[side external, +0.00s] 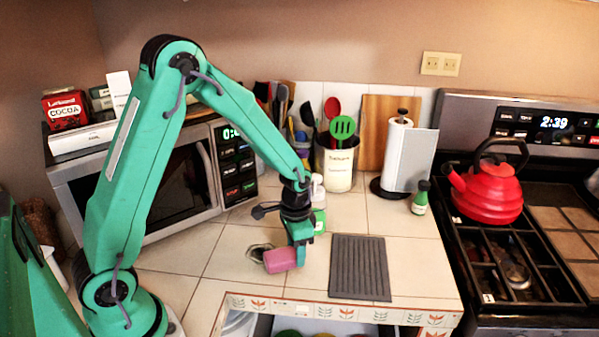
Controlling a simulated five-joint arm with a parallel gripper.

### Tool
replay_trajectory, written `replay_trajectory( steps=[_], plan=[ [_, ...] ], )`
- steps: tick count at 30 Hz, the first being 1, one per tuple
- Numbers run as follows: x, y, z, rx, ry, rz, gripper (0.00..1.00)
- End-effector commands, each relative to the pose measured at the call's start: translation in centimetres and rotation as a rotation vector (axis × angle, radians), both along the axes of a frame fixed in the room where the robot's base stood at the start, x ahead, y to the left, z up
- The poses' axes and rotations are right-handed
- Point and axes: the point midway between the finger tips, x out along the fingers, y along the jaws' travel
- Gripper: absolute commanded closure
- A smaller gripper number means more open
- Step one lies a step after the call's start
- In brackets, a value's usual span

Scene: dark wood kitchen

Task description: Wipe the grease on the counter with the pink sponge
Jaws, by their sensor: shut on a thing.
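The pink sponge (281,260) is in my gripper (298,255), which points down over the tiled counter (221,262). My gripper is shut on the sponge. The sponge is at or just above the counter; I cannot tell if it touches. A dark-edged greasy patch (256,252) shows on the tiles just left of the sponge. The sponge may hide part of it.
A dark grey ribbed mat (360,268) lies right of the sponge. Behind stand a utensil crock (340,168), a paper towel holder (397,160) and a green bottle (420,198). A microwave (170,180) is left, a stove with a red kettle (487,192) right.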

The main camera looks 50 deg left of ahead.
Motion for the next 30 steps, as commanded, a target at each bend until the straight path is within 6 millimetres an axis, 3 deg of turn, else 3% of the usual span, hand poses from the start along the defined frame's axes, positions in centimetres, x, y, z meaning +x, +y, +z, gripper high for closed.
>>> replay_trajectory(
  steps=[30],
  plan=[
    [-6.6,6.6,0.0,0.000,0.002,0.003,0.72]
  ],
)
